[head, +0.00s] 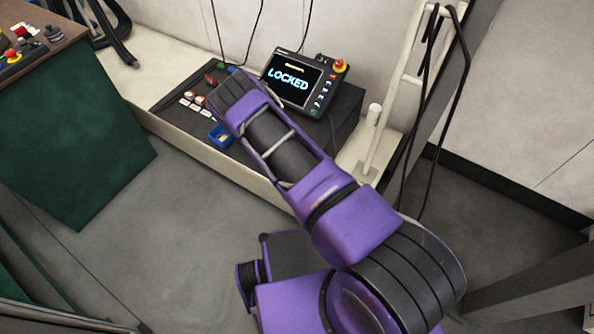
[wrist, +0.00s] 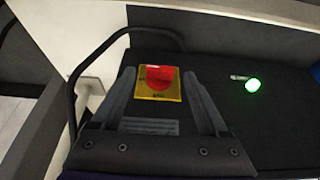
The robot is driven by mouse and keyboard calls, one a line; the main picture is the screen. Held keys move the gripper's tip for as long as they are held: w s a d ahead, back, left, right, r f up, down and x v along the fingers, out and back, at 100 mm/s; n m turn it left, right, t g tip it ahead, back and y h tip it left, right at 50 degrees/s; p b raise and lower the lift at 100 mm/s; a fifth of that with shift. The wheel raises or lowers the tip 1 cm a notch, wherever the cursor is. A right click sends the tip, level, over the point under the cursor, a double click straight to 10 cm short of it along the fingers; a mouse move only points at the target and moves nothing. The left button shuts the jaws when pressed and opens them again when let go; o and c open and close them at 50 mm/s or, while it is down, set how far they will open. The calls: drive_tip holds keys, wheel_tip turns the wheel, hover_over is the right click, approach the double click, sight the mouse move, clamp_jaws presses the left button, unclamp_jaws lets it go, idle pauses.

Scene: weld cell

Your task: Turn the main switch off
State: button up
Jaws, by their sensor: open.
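The main switch (wrist: 160,77), a red knob on a square yellow plate, shows in the wrist view on a dark panel (wrist: 215,68). My gripper (wrist: 159,76) is open, with one finger on either side of the knob in the picture. I see no contact between the fingers and the knob, and I cannot tell the height gap. The knob's handle direction is too blurred to read. In the head view my purple arm reaches over the dark console (head: 345,104), and the gripper and the switch are not clearly visible there.
A green lit lamp (wrist: 252,85) is right of the switch. In the head view a pendant screen (head: 290,79) reads LOCKED, with a red emergency button (head: 341,65) at its corner. White-framed buttons (head: 189,96) and a blue tray (head: 221,135) sit near my arm.

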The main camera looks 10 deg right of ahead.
drive_tip(key=shift+d+f, duration=0.1)
drive_tip(key=shift+f, duration=0.15)
clamp_jaws()
idle(0.3)
drive_tip(key=shift+w, duration=0.1)
drive_tip(key=shift+w+a+f+n+g+h, duration=0.1)
drive_tip(key=shift+w+a+n+g+h, duration=0.1)
drive_tip(key=shift+g+h, duration=0.45)
drive_tip(key=shift+w+a+f+n+g+h, duration=0.1)
drive_tip(key=shift+a+n+g+h, duration=0.1)
drive_tip(key=shift+g+h, duration=0.4)
drive_tip(key=shift+w+a+n+g+h, duration=0.1)
drive_tip(key=shift+w+n+g+h, duration=0.1)
drive_tip(key=shift+g+h, duration=0.4)
drive_tip(key=shift+a+f+g+h, duration=0.1)
drive_tip(key=shift+g+h, duration=0.45)
drive_tip(key=shift+h, duration=0.2)
